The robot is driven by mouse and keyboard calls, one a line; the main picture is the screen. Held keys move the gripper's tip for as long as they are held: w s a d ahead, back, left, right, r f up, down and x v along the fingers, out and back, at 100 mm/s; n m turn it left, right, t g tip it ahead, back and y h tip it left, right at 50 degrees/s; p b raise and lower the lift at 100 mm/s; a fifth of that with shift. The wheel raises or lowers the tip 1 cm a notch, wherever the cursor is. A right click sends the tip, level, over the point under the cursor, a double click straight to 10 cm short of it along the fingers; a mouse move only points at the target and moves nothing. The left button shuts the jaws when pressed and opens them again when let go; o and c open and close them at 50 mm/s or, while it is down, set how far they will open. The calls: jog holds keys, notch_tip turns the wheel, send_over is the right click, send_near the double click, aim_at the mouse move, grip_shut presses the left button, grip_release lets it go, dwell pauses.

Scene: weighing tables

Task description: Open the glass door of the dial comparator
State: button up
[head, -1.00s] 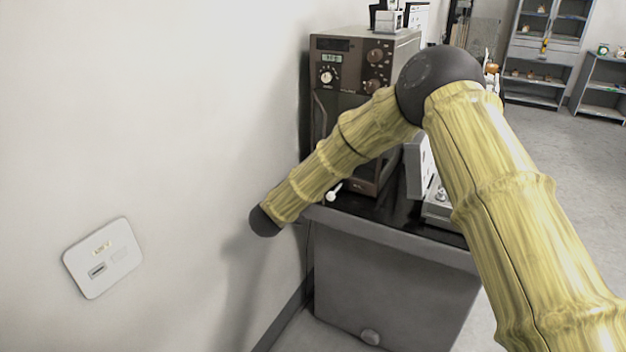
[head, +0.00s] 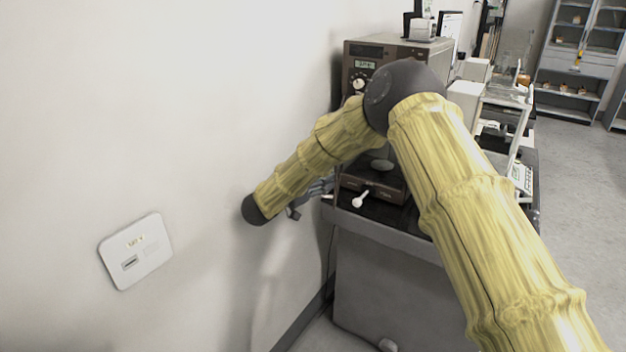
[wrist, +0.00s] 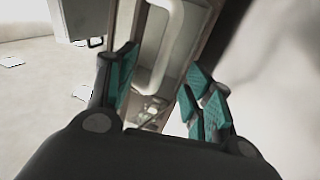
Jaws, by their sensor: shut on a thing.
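The dial comparator (head: 362,52) is a brown box with a small display and knobs, on the dark-topped table by the wall. My arm hides much of its front. A round pan (head: 381,165) shows inside its lower part, above a brown base. The door, mostly hidden in the head view, shows in the wrist view as a brown-framed panel with a pale loop handle (wrist: 176,48). In the head view only part of my gripper (head: 318,188) shows, behind my forearm, left of the comparator.
The table (head: 390,225) has a dark top, with a small white-headed object (head: 361,199) near its front edge. White instruments (head: 467,95) stand to the right. The wall (head: 150,120) is close on the left, with a wall plate (head: 136,251). Open floor lies at the right.

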jog(key=o, duration=1)
jog(key=shift+w+d+r, duration=0.4)
jog(key=shift+w+r, duration=0.15)
jog(key=shift+w, duration=0.1)
jog(key=shift+o, duration=0.7)
jog(key=shift+w+f, duration=0.15)
jog(key=shift+s+a, duration=0.2)
jog(key=shift+a, duration=0.05)
jog(key=shift+c, duration=1)
jog(key=shift+f, duration=0.1)
jog(key=shift+c, duration=0.2)
jog(key=shift+s+a, duration=0.35)
jog(key=shift+a, duration=0.05)
jog(key=shift+c, duration=1)
jog(key=v, duration=1.1)
jog(key=shift+s+f, duration=0.1)
jog(key=shift+s, duration=0.1)
jog(key=shift+c, duration=0.9)
